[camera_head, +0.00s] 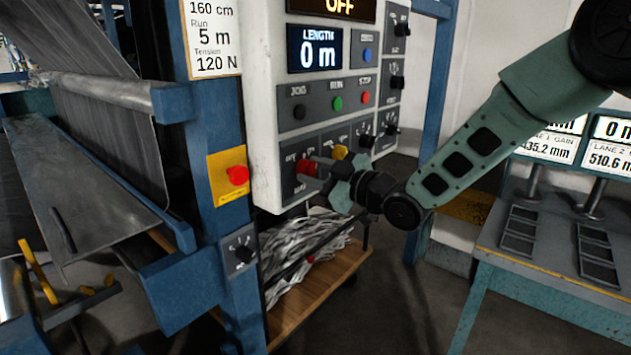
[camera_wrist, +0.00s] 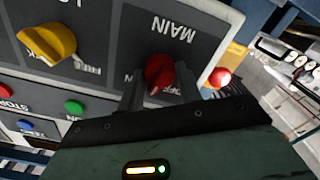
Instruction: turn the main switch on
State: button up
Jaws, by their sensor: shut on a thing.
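The main switch is a red rotary knob (camera_wrist: 158,71) on a dark plate marked MAIN, seen upside down in the wrist view. In the head view the red knob (camera_head: 306,168) sits at the lower left of the grey control panel (camera_head: 264,110). My gripper (camera_wrist: 160,88) has one finger on each side of the knob and is shut on it. Part of an ON label and an OFF label show beside the knob, partly hidden by the fingers. The exact knob angle is hard to tell. The display (camera_head: 340,7) at the panel's top reads OFF.
A yellow knob (camera_wrist: 47,43) is beside the main switch. Black, green and red buttons (camera_head: 337,103) sit above. A red emergency button (camera_head: 238,174) on a yellow plate is on the blue post to the left. A bench (camera_head: 560,270) stands at right.

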jog(key=m+b, duration=0.1)
jog(key=m, duration=0.5)
jog(key=shift+f, duration=0.1)
dwell(0.5)
jog(key=o, duration=1)
jog(key=b+v, duration=0.3)
jog(key=v, duration=1.4)
jog(key=shift+s+d, duration=0.2)
